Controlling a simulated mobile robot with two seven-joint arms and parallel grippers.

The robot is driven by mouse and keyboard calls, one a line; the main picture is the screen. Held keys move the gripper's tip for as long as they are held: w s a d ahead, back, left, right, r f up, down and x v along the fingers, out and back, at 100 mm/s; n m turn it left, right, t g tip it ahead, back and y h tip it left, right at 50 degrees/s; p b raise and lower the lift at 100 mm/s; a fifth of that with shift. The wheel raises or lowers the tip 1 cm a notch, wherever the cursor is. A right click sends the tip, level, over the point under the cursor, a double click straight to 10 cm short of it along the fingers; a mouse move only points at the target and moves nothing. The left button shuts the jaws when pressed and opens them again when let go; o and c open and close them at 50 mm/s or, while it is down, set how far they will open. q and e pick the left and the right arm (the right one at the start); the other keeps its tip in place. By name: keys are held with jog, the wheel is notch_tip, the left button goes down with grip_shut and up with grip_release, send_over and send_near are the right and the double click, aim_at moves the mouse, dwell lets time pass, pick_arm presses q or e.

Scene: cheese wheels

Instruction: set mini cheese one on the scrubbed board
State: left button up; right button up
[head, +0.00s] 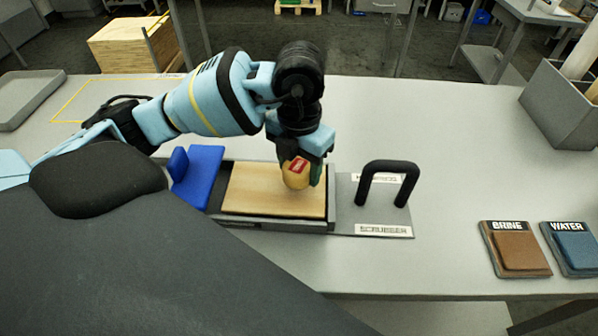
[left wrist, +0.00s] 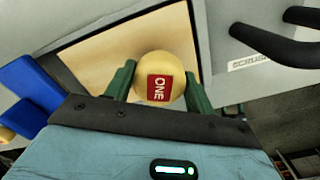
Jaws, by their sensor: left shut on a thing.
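The mini cheese one (head: 296,178) is a small round yellow cheese with a red label. In the left wrist view the label on the cheese (left wrist: 160,77) reads ONE. My left gripper (head: 303,172) is shut on it, with a green finger on either side. The scrubbed board (head: 250,192) is a pale wooden board in a grey frame, and the cheese is over its right part. I cannot tell whether the cheese touches the board. The board also shows in the left wrist view (left wrist: 110,50). My right gripper is not in view.
A blue block (head: 198,178) stands at the board's left end. A black handle (head: 388,180) rises right of it, by a SCRUBBER label (head: 384,230). BRINE (head: 516,249) and WATER (head: 571,248) pads lie at the right. A grey bin (head: 560,105) stands at back right.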

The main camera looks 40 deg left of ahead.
aim_at(299, 165)
pick_arm(q)
jog(key=shift+f, duration=1.15)
jog(key=shift+f, duration=0.15)
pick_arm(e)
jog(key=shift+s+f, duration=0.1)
pick_arm(q)
jog(key=o, duration=1)
jog(key=shift+o, duration=0.2)
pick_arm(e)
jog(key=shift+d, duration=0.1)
pick_arm(q)
jog(key=shift+r, duration=0.2)
notch_tip(299, 165, up, 11)
jog(key=shift+r+p, duration=0.1)
jog(key=shift+p, duration=0.55)
jog(key=shift+r, duration=0.35)
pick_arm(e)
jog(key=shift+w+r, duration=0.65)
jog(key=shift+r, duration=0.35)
